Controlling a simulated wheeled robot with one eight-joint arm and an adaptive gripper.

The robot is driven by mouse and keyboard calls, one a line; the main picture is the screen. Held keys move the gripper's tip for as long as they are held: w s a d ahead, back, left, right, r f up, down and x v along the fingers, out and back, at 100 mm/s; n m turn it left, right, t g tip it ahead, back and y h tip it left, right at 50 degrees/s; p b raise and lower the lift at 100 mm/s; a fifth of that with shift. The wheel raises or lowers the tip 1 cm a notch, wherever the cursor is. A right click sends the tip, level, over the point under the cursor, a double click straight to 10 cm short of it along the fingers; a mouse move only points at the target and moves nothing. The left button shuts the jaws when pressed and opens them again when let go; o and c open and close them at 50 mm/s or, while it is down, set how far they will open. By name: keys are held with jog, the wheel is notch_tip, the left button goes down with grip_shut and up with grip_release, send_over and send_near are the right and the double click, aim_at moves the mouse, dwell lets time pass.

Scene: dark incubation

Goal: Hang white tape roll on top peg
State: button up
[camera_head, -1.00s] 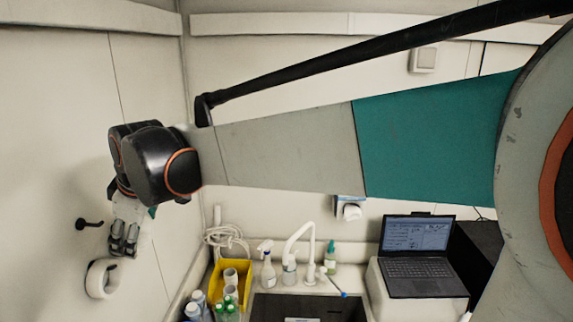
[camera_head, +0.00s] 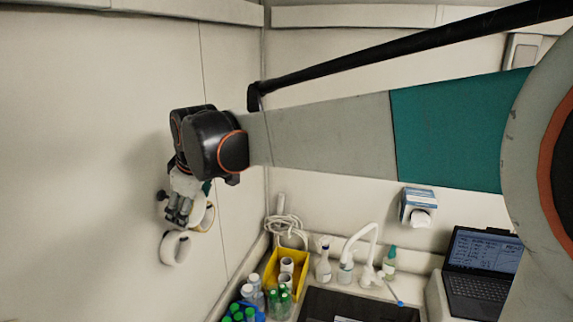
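A white tape roll (camera_head: 175,248) is at the left wall, just below my fingertips. A second pale ring with a tan edge (camera_head: 209,217) shows partly behind my gripper, on its right. My gripper (camera_head: 179,218) points down near the wall, its two dark fingers close together. I cannot tell whether they hold either ring. A dark peg (camera_head: 162,195) sticks out of the wall just left of my gripper, above the white roll. What supports each ring is hidden.
A yellow bin (camera_head: 301,286) with white rolls stands in the corner, with several bottles (camera_head: 246,300) in front. A tap (camera_head: 362,245), sink (camera_head: 350,309) and laptop (camera_head: 482,270) lie to the right. The left wall above my gripper is bare.

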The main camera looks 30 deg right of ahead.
jog(key=shift+w+a+f+b, duration=0.2)
jog(key=shift+w+a, duration=0.4)
jog(key=shift+w+a+f+b, duration=0.15)
jog(key=shift+w+a+f, duration=0.1)
jog(key=shift+w+a, duration=0.35)
jog(key=shift+w+a+f+b, duration=0.2)
jog(key=shift+w+a, duration=0.35)
jog(key=shift+a, duration=0.1)
jog(key=o, duration=1.1)
jog(key=shift+o, duration=0.2)
